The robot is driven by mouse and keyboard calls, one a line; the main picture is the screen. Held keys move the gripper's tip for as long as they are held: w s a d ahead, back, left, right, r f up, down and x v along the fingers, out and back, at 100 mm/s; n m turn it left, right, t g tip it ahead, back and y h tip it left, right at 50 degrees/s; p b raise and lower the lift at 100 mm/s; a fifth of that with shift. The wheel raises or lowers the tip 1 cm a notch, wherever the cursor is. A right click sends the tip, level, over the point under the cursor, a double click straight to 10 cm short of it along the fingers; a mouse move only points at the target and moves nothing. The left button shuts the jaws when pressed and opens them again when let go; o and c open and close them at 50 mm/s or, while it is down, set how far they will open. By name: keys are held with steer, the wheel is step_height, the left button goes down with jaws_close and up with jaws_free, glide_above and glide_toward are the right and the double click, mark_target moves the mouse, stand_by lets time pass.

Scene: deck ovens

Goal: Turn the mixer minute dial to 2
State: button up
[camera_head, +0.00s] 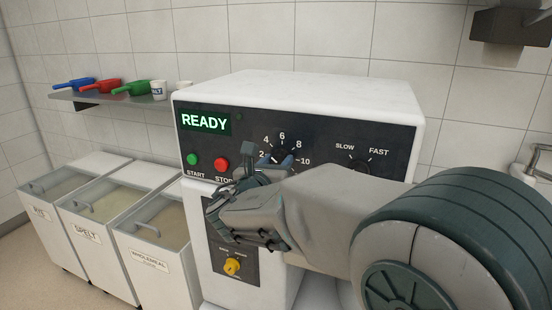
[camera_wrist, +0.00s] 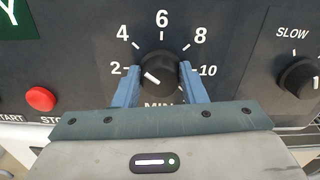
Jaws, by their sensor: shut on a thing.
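The mixer minute dial (camera_wrist: 158,68) is a round black knob with a white pointer line, ringed by the numbers 2, 4, 6, 8 and 10. Its pointer slants up and left, roughly toward the 2 at its left. My gripper (camera_wrist: 160,73) has its two blue fingers on the left and right sides of the knob and is shut on it. In the head view the knob is mostly hidden behind my gripper (camera_head: 270,165). The mixer's display (camera_head: 204,121) reads READY.
A green start button (camera_head: 192,160) and red stop button (camera_head: 222,164) sit left of the dial. The slow/fast knob (camera_head: 358,166) is to its right. A yellow knob (camera_head: 232,266) is on a lower panel. Flour bins (camera_head: 147,231) stand at the left, below a shelf (camera_head: 130,104) with scoops.

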steer(key=n+p, duration=0.2)
steer(key=p, duration=0.1)
steer(key=n+p, duration=0.1)
steer(key=n, duration=0.1)
steer(key=shift+a+r, duration=0.1)
steer(key=shift+r, duration=0.15)
steer(key=n+p, duration=0.3)
steer(key=shift+f+p, duration=0.2)
steer(key=shift+p, duration=0.2)
steer(key=shift+f+n, duration=0.1)
steer(key=shift+n, duration=0.3)
steer(key=o, duration=1)
steer(key=b+v, duration=0.1)
steer(key=v, duration=1.2)
steer(key=shift+s+a, duration=0.1)
steer(key=shift+s, duration=0.3)
